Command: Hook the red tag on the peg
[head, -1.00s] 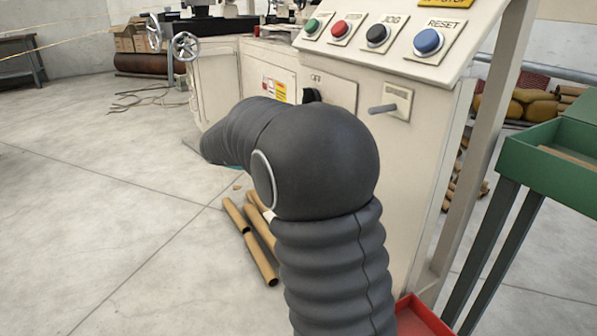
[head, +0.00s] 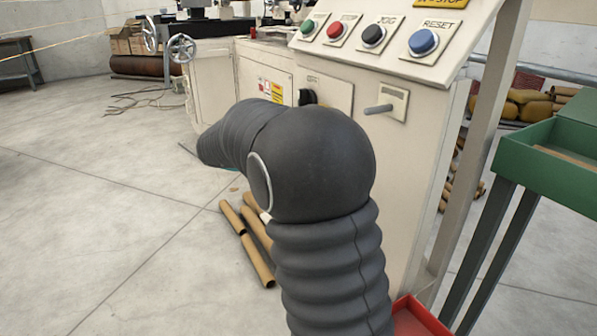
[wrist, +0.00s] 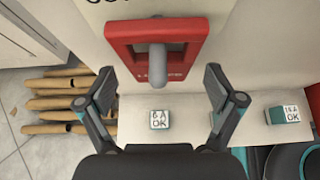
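The red tag (wrist: 122,45) shows at the upper middle of the wrist view, a thick red frame with small lettering on its lower bar. A rounded grey peg (wrist: 157,62) shows end-on within its opening, in front of the pale wall. My gripper (wrist: 159,80) is open and empty, its two dark fingers spread just below and to either side of the tag, apart from it. In the head view, a grey peg (head: 378,109) sticks out from a small plate on the cabinet, with no red around it. I cannot tell if both pegs are the same. My arm hides the gripper there.
Cardboard tubes (head: 257,267) lie on the floor. The machine cabinet (head: 440,110) has coloured buttons on top. A green stand (head: 530,165) and a red bin (head: 418,318) are at right.

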